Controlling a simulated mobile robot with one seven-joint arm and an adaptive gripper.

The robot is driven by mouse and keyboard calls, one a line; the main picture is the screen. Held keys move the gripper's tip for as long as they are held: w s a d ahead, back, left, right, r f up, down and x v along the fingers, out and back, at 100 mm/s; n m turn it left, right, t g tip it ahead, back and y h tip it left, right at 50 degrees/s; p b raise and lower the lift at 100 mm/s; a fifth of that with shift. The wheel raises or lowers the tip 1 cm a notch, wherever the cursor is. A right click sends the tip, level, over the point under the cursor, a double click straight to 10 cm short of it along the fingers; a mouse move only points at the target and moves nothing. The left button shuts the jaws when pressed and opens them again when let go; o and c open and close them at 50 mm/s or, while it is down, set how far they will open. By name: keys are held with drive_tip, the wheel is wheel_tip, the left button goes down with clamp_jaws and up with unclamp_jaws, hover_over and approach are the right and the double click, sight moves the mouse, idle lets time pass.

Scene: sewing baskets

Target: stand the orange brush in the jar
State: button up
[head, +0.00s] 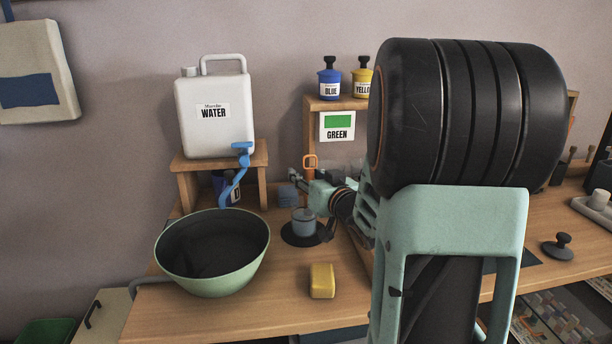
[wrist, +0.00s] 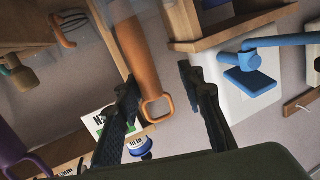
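The orange brush (wrist: 138,52) shows its handle and end loop in the wrist view. The loop (head: 310,161) also shows just above my gripper in the head view. My gripper (wrist: 158,74) is open, with the handle close to its left finger and a gap to its right finger. I cannot tell whether the left finger touches it. The brush's lower end runs out of the wrist view and is hidden in the head view. A small grey pot (head: 304,224) stands on a dark disc below my gripper (head: 299,180). I cannot tell whether this pot is the jar.
A green bowl (head: 240,270) is at the front left. A yellow block (head: 322,281) lies on the wooden bench. A white water container (head: 214,120) with a blue tap (head: 241,150) stands on a wooden stand behind.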

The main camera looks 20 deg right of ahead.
drive_tip(key=s+r, duration=0.1)
drive_tip(key=s, duration=1.1)
drive_tip(key=shift+r, duration=0.2)
